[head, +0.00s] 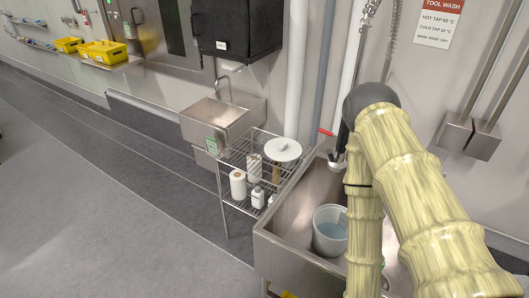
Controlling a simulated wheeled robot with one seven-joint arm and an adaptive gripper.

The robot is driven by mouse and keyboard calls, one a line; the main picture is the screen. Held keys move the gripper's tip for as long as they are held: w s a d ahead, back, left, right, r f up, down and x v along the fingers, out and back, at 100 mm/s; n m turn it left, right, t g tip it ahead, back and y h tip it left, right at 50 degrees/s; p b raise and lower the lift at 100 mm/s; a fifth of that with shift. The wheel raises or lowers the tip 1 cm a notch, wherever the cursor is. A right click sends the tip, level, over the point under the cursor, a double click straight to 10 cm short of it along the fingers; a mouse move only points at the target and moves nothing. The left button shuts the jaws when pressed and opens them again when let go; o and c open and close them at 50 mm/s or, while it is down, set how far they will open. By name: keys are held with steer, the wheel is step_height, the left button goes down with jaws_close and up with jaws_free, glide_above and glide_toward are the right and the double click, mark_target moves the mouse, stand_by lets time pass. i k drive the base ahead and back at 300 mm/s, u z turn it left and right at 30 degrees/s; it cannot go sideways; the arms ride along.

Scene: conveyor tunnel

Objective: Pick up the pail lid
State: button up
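The pail lid (283,149), a round white disc with a small raised middle, lies on the top tier of a wire rack (237,149) left of the large sink. A white pail (328,232) with bluish liquid in it stands open in the sink. My arm comes in from the lower right, bends at the top and runs down past the right side of the pail, out of the bottom of the picture. My gripper is not in view. Nothing of mine is near the lid.
The steel sink (292,213) has raised walls beside the rack. White rolls (238,184) and bottles stand on the rack. A small basin (221,118) is behind it. The grey floor at left is clear.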

mark_target(281, 150)
steer(key=u, duration=0.4)
steer(key=k, duration=0.5)
steer(key=u, duration=0.8)
steer(key=i, duration=2.8)
steer(key=z, duration=1.6)
steer(key=i, duration=0.9)
steer(key=z, duration=0.8)
